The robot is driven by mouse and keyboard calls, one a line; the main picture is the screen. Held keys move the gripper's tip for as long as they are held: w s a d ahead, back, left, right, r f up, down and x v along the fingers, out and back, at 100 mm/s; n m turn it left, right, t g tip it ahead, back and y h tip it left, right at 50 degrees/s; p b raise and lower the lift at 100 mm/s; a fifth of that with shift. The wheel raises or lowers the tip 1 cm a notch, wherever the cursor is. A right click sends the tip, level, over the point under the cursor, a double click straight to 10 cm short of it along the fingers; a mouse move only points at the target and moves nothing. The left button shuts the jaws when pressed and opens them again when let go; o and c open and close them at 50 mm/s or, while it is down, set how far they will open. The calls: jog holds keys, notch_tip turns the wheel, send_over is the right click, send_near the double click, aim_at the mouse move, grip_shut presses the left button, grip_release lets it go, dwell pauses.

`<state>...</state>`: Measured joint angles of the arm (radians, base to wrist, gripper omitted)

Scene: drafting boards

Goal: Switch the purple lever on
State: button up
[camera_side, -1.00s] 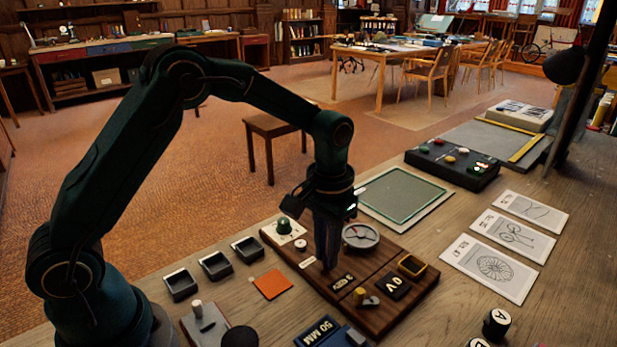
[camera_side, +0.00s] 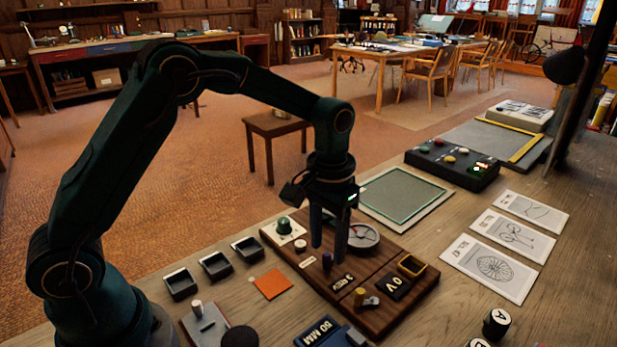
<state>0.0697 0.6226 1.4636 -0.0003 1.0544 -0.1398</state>
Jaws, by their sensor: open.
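The purple lever (camera_side: 327,262) is a small dark purple stub standing on the brown wooden panel (camera_side: 385,318), beside a small lettered plate (camera_side: 343,281). I cannot tell from this view which way it is set. My gripper (camera_side: 329,251) points down over the panel, its two fingers apart with nothing between them. Its fingertips are close above the lever, which shows just below the gap. I cannot tell whether they touch it.
The panel also bears a round gauge (camera_side: 363,236), a green knob (camera_side: 284,226), a pale button (camera_side: 302,245) and a brass-coloured lever (camera_side: 362,298). Small black trays (camera_side: 215,266) and an orange square (camera_side: 272,284) lie to the left. A dark button box (camera_side: 452,164) stands behind right.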

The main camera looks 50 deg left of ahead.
aim_at(328, 254)
jog(key=shift+r, duration=1.7)
jog(key=shift+r, duration=0.25)
jog(key=s+a+r+t, duration=0.1)
jog(key=s+r+t, duration=0.4)
jog(key=r, duration=0.5)
jog(key=s+a+f, duration=0.1)
jog(key=s+f, duration=0.3)
jog(key=s, duration=0.8)
jog(key=shift+a+m+t, duration=0.15)
jog(key=shift+m+t, duration=0.15)
jog(key=shift+s, duration=0.1)
